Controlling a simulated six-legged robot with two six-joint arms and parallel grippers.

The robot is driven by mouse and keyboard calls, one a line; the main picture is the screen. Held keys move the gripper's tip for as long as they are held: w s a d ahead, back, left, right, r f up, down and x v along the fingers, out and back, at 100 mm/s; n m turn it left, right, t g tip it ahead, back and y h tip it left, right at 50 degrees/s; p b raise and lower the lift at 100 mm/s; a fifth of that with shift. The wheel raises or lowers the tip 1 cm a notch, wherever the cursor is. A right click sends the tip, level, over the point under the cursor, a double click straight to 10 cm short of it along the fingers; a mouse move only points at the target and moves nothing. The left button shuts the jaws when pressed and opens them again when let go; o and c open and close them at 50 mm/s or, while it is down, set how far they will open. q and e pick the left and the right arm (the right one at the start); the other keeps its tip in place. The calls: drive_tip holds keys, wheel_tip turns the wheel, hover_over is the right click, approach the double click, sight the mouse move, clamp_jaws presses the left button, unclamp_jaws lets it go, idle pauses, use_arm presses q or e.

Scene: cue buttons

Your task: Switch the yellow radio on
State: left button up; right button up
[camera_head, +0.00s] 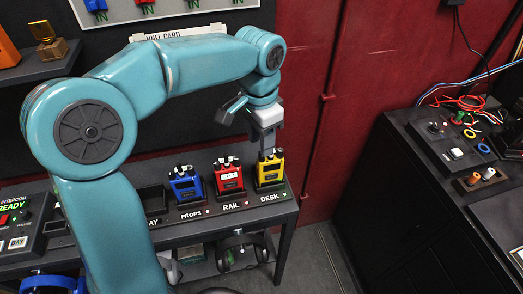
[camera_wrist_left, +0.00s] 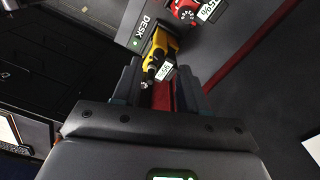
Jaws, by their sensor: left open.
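The yellow radio (camera_head: 270,171) stands upright in the DESK slot at the right end of the charging rack. In the left wrist view the yellow radio (camera_wrist_left: 161,48) shows just beyond the fingers, with its knob and antenna stub toward the camera and a small white label beside them. My left gripper (camera_head: 267,145) is above the radio, pointing down, and the gap between its fingers (camera_wrist_left: 167,85) is open and empty. From the head view I cannot tell whether the fingertips touch the radio top. My right gripper is in neither view.
A red radio (camera_head: 228,176) in the RAIL slot and a blue radio (camera_head: 185,185) in the PROPS slot stand left of the yellow one. An intercom panel (camera_head: 22,222) is at the far left. A black cabinet (camera_head: 420,200) with cables stands at the right, beyond open floor.

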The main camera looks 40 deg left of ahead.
sight(269, 165)
use_arm(q)
wheel_tip(269, 165, down, 3)
drive_tip(key=shift+d+r, duration=0.15)
drive_tip(key=shift+f, duration=0.5)
clamp_jaws()
drive_tip(key=shift+r+m+p, duration=0.1)
drive_tip(key=shift+m+p, duration=0.35)
drive_tip(key=shift+m, duration=1.85)
